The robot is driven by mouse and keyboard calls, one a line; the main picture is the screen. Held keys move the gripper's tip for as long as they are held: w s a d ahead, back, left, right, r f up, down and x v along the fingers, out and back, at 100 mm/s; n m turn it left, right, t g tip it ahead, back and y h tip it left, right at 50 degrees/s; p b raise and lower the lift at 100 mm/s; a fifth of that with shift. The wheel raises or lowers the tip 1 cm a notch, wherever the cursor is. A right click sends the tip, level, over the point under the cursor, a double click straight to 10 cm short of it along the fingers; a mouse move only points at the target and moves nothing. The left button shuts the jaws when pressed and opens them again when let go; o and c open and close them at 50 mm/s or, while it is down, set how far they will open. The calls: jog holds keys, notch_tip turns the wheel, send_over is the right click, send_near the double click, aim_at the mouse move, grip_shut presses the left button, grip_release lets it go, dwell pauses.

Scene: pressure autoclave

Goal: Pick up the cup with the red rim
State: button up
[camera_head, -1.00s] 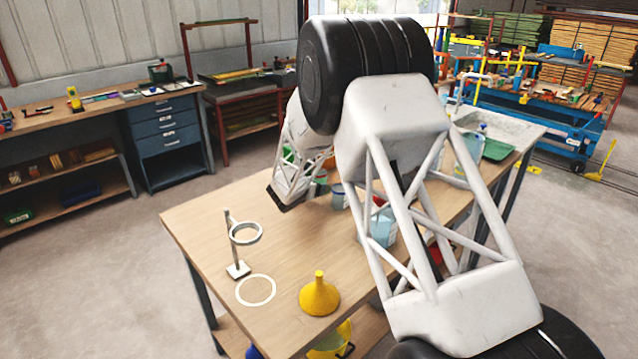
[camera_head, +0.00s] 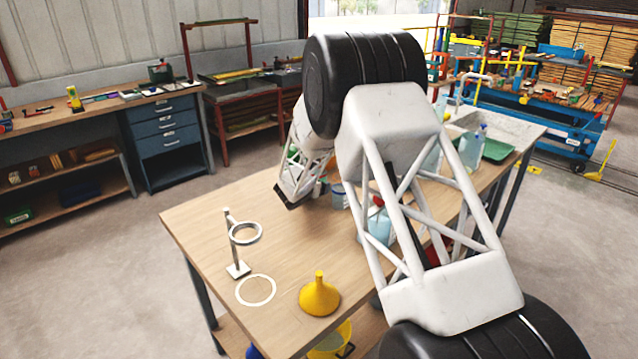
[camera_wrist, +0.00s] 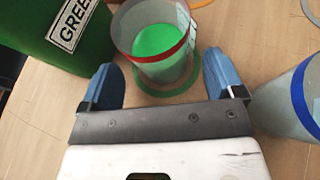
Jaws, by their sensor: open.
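The cup with the red rim (camera_wrist: 160,66) stands upright in the wrist view, with green visible inside it. It stands on or beside a green ring (camera_wrist: 183,86) on the wooden table. My gripper (camera_wrist: 163,80) is open, with one blue finger on each side of the cup's near part. I cannot tell whether the fingers touch the cup. In the head view my arm hides this cup and the fingertips.
A green box with a white label (camera_wrist: 62,35) stands close left of the cup. A cup with a blue rim (camera_wrist: 290,100) stands at the right, near my right finger. A ring stand (camera_head: 239,250) and a yellow funnel (camera_head: 319,295) stand on the table's clearer near-left part (camera_head: 205,225).

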jog(key=shift+x, duration=1.3)
jog(key=c, duration=1.1)
jog(key=shift+r, duration=0.15)
jog(key=shift+r, duration=0.55)
notch_tip(320, 180, up, 2)
jog(key=shift+r, duration=0.1)
jog(key=s+a, duration=0.2)
jog(key=s, duration=0.3)
jog(key=s+a, duration=0.2)
jog(key=s, duration=0.4)
jog(key=s+a, duration=0.2)
jog(key=s, duration=0.3)
jog(key=shift+s+a, duration=0.4)
jog(key=shift+c, duration=0.2)
